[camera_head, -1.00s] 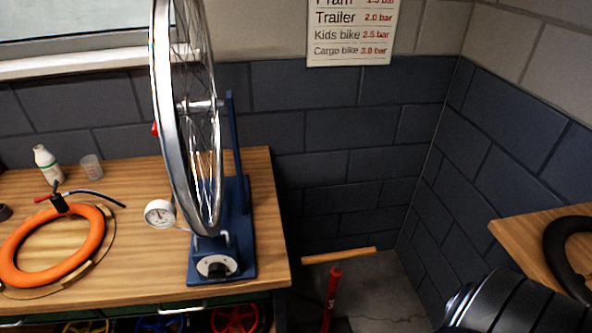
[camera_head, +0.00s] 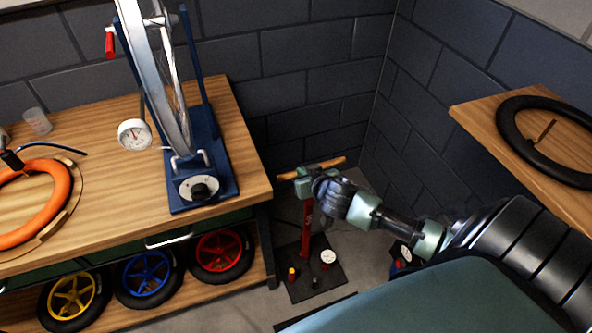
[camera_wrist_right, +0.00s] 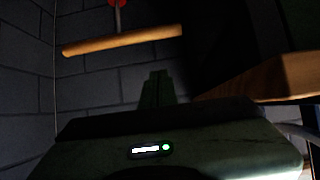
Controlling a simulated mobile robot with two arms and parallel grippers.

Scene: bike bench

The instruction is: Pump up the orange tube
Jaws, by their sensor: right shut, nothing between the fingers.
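The orange tube (camera_head: 62,200) lies on the workbench at the left edge of the head view, cut off by the frame. The floor pump (camera_head: 306,228) has a red barrel and a wooden T-handle (camera_head: 335,163). It stands upright on the floor right of the bench. My right gripper (camera_head: 304,184) is at the handle in the head view, covering part of it. In the wrist view the handle (camera_wrist_right: 120,42) lies beyond the shut, empty fingers (camera_wrist_right: 154,84), apparently clear of them. My left gripper is out of view.
A wheel truing stand (camera_head: 200,170) and a dial gauge (camera_head: 134,134) occupy the workbench (camera_head: 95,195). Several small wheels (camera_head: 145,277) stand on its lower shelf. A black tyre (camera_head: 515,135) lies on the right-hand table (camera_head: 470,110). Walls close off the corner behind the pump.

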